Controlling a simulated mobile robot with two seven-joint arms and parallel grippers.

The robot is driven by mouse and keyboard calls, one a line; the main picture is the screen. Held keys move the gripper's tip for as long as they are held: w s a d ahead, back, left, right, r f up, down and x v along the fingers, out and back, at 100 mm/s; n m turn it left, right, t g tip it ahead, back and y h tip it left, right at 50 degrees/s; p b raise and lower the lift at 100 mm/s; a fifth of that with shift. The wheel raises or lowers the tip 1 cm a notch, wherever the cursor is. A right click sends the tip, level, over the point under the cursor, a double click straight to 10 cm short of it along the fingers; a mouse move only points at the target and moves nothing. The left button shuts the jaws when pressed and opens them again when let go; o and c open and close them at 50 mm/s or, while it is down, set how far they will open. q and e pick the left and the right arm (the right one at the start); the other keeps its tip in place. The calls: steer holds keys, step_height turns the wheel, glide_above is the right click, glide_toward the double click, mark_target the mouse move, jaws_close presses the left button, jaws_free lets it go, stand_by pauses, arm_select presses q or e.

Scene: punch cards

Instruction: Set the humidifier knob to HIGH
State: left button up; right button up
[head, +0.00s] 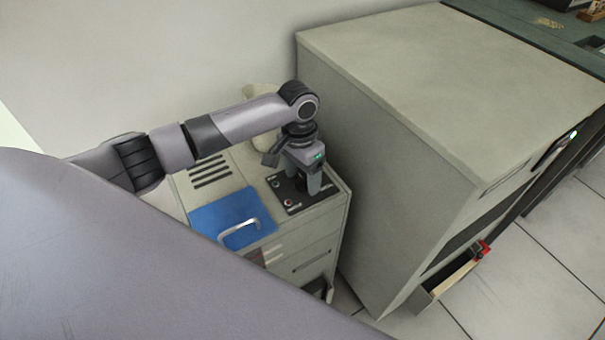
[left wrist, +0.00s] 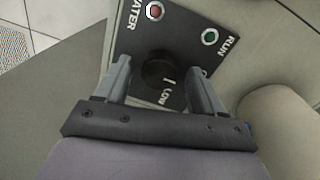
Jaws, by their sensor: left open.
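The humidifier (head: 323,220) is the low beige cabinet with a blue lid in the head view. Its black control panel (head: 291,199) is on top at the right end. My left gripper (head: 311,192) points down over this panel and hides part of it. In the left wrist view the round black knob (left wrist: 158,69) sits between the two fingers of my left gripper (left wrist: 160,75), which is open. I cannot tell whether a finger touches the knob. A white mark and the word LOW (left wrist: 172,96) show beside the knob; no HIGH label is visible. My right gripper is not in view.
A red indicator (left wrist: 155,11) by the word WATER and a green one (left wrist: 209,37) by RUN are on the panel. The blue lid (head: 232,215) has a pale handle. A tall beige cabinet (head: 440,80) stands close on the right. A pale rounded container (head: 259,95) is behind my arm.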

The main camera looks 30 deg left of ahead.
arm_select(q)
steer(key=c, duration=1.1)
steer(key=shift+o, duration=0.2)
